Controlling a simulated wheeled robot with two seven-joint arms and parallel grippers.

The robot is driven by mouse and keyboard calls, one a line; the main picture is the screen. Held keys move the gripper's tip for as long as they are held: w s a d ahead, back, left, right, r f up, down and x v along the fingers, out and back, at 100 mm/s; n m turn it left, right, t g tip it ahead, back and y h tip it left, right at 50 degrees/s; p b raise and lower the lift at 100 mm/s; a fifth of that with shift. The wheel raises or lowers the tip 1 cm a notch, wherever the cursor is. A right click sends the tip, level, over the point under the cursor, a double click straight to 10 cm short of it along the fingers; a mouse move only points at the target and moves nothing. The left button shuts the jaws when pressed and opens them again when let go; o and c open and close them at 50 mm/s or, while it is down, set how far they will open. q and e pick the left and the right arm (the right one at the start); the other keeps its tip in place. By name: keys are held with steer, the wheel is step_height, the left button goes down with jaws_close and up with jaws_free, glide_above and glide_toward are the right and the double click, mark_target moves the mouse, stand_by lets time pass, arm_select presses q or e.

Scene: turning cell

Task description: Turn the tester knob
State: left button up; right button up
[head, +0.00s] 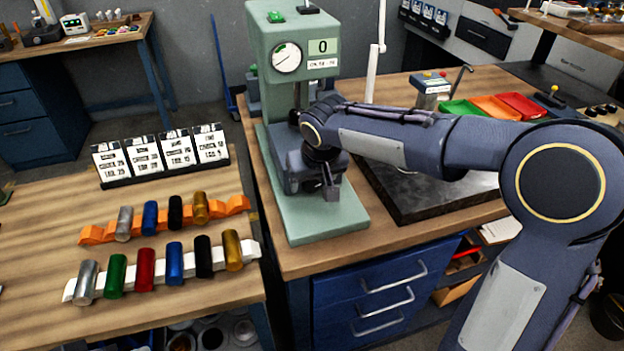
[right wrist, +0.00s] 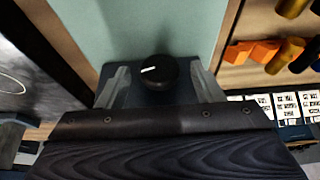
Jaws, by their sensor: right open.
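In the right wrist view the black round tester knob (right wrist: 158,72), with a white mark pointing left and slightly down, lies between the two open fingers of my right gripper (right wrist: 160,85). Gaps show on both sides of the knob. My left gripper is not in view.
White and orange racks with several coloured cylinders (head: 145,270) lie on the left table, with label cards (head: 160,155) behind them. A dark stone plate (head: 430,200) is right of the tester. Coloured trays (head: 495,107) stand farther back.

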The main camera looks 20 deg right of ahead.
steer(key=shift+f, duration=0.1)
steer(key=c, duration=0.9)
steer(key=shift+d+y, duration=0.1)
steer(key=shift+y, duration=0.6)
steer(key=shift+c, duration=0.2)
steer(key=o, duration=0.9)
steer(key=shift+o, duration=0.2)
steer(key=v, duration=0.7)
steer(key=shift+r, duration=0.4)
steer(key=shift+s+d, duration=0.1)
